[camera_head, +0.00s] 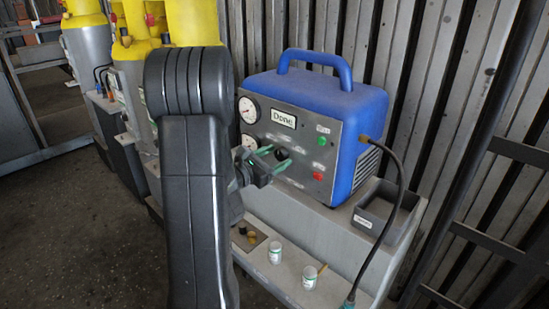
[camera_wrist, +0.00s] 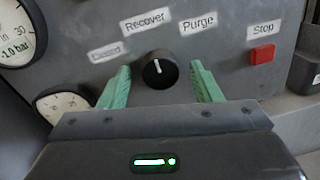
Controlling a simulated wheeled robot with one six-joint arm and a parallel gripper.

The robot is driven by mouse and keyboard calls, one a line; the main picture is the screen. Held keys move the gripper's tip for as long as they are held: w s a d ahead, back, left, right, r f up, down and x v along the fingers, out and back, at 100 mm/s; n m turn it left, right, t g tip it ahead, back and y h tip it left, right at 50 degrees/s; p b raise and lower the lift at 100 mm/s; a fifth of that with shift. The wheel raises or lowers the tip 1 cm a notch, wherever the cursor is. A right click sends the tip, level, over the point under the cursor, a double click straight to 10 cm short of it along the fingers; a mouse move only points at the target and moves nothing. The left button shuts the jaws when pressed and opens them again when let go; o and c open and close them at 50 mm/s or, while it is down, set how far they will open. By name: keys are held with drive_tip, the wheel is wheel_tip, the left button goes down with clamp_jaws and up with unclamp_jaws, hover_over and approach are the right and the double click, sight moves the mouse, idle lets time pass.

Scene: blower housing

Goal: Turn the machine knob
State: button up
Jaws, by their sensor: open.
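The black machine knob (camera_wrist: 159,70) is on the grey front panel of the blue machine (camera_head: 335,105). Its white mark points almost straight up, towards the "Recover" side of the labels above it. In the head view the knob (camera_head: 281,154) shows just beyond the fingertips. My gripper (camera_wrist: 161,87) is open, with one green finger on each side of the knob and a visible gap to each. My gripper (camera_head: 272,159) also shows in the head view, close to the panel. Whether the fingertips reach the knob's depth is unclear.
A red stop button (camera_wrist: 262,54) sits right of the knob, and gauges (camera_wrist: 66,104) lie left. A display (camera_head: 282,118) reads "Done". A black cable (camera_head: 399,170) hangs at the right beside an open tray (camera_head: 385,208).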

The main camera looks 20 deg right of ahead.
drive_tip(key=c, duration=1)
drive_tip(key=shift+n, duration=0.3)
drive_tip(key=n, duration=0.5)
drive_tip(key=shift+n, duration=0.4)
drive_tip(key=n+p, duration=0.2)
drive_tip(key=n, duration=0.3)
drive_tip(key=shift+n+t, duration=0.4)
drive_tip(key=shift+f, duration=0.1)
drive_tip(key=o, duration=1)
